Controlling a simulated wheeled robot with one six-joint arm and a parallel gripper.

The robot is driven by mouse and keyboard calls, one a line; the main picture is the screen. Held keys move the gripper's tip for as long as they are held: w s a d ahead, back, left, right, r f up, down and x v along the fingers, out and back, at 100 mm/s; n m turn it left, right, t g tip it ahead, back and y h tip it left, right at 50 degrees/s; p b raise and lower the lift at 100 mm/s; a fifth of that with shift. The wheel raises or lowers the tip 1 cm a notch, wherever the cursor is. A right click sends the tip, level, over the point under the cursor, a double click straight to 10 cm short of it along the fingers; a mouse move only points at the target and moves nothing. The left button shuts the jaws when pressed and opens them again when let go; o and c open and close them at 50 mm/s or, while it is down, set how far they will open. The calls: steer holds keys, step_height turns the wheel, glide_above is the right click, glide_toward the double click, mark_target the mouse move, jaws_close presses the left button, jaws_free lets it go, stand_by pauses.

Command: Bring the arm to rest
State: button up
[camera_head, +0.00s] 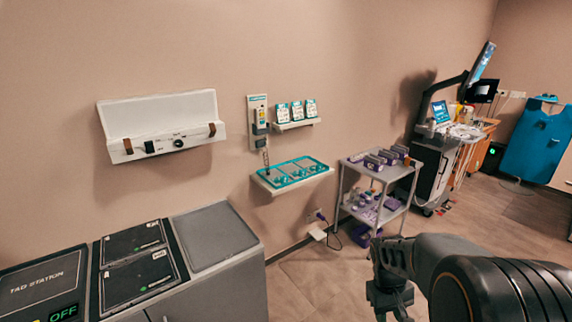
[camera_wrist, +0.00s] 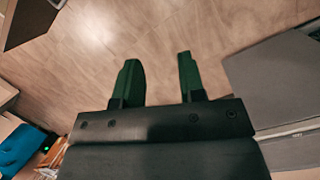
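My arm (camera_head: 480,275) reaches in from the lower right of the head view, with my gripper (camera_head: 390,295) pointing down at its left end. In the wrist view my gripper (camera_wrist: 160,82) shows two green fingers standing apart, with bare floor between and beyond them. Nothing is held between the fingers. In the head view the gripper is in front of the floor, right of the grey cabinet and nearer than the white cart.
A grey cabinet (camera_head: 215,240) with black panels stands at lower left. A teal-topped shelf (camera_head: 265,182) and white wall box (camera_head: 165,112) hang on the wall. A white cart (camera_head: 350,172) holds purple boxes. A medical machine (camera_head: 430,165) stands behind. Open floor (camera_head: 490,225) lies right.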

steer(key=s+a+r+m+t+y+p, duration=0.1)
steer(key=s+a+r+t+p, duration=0.2)
steer(key=r, duration=0.6)
steer(key=s+a+r+t+p, duration=0.1)
steer(key=a+r+t+p, duration=0.3)
steer(key=r, duration=0.6)
steer(key=s+a+r+m+t+y+p, duration=0.1)
steer(key=s+r+p, duration=0.1)
steer(key=r+p, duration=0.5)
steer(key=f+b, duration=0.2)
steer(key=b, duration=0.1)
steer(key=f+b, duration=0.1)
steer(key=b, duration=0.2)
steer(key=shift+w+a+f+g, duration=0.2)
steer(key=shift+f+g, duration=0.1)
steer(key=shift+f, duration=0.1)
steer(key=shift+d, duration=0.1)
